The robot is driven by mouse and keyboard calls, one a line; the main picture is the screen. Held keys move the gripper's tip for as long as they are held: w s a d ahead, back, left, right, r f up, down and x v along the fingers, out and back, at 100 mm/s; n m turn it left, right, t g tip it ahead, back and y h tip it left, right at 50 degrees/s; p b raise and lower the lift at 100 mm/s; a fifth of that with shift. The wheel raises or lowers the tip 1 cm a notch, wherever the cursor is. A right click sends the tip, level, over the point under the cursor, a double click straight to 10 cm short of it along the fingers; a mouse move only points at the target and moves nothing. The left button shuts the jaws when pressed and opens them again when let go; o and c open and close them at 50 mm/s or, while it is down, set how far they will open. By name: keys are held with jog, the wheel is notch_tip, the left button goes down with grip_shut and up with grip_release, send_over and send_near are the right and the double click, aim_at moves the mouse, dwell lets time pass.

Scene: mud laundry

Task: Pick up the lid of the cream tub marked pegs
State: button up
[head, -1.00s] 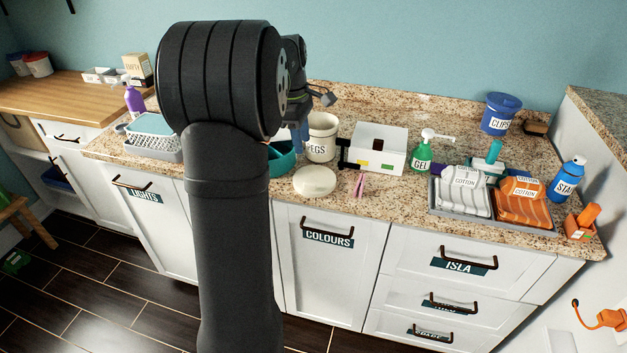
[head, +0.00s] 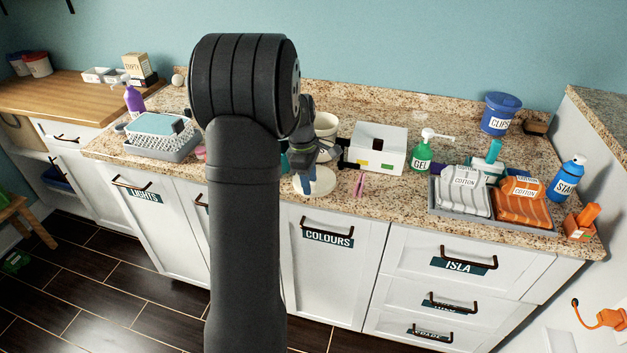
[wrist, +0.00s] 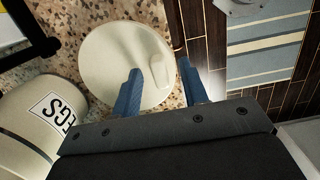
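The cream lid (head: 324,183) lies flat on the granite counter near its front edge. In the wrist view the lid (wrist: 104,60) is a pale disc with a raised bar-like grip (wrist: 159,72). My gripper (head: 304,184) is over the lid, its blue fingers open. In the wrist view, my gripper (wrist: 161,66) has one finger over the disc and the other beyond its rim, with the raised grip between the fingertips; contact is unclear. The cream tub (head: 326,123) stands open behind, partly hidden by my arm. Its PEGS label (wrist: 57,115) shows in the wrist view.
A white box (head: 378,150) stands right of the tub, with a pink peg (head: 359,184) in front. A green gel bottle (head: 422,155) and a grey tray (head: 437,208) of cloths are further right. The counter's front edge is close to the lid.

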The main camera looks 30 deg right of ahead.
grip_shut()
jog(key=shift+r, duration=0.1)
